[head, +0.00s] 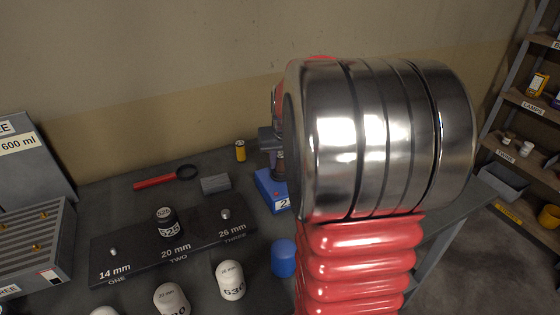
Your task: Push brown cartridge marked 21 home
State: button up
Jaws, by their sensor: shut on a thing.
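My gripper (271,139) shows only in part at the left edge of my large chrome and red arm, which hides most of it. It is shut, and a narrow brownish piece (281,166) shows just below it, which looks like the brown cartridge. No number can be read on it. A blue block (268,188) with a white label starting with "2" stands on the bench right below. My arm covers the block's right side, so I cannot tell how far the cartridge sits in it.
White domed cylinders (230,280) and a blue one (284,257) stand in front. A magnifier (168,178), grey block (215,184) and yellow can (240,151) lie behind.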

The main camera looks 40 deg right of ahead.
aim_at(281, 157)
jog(key=o, duration=0.5)
jog(key=shift+s+a+f, duration=0.1)
jog(key=shift+s+f, duration=0.05)
jog(key=shift+f, duration=0.4)
grip_shut()
jog(key=shift+s+f, duration=0.2)
jog(key=shift+f, duration=0.35)
jog(key=o, duration=0.6)
grip_release()
jog(key=shift+w+a+r, duration=0.1)
jog(key=shift+w+r, duration=0.1)
jog(key=shift+r, duration=0.5)
jog(key=shift+o, duration=0.4)
jog(key=v, duration=0.8)
jog(key=shift+r, duration=0.3)
jog(key=shift+w, duration=0.1)
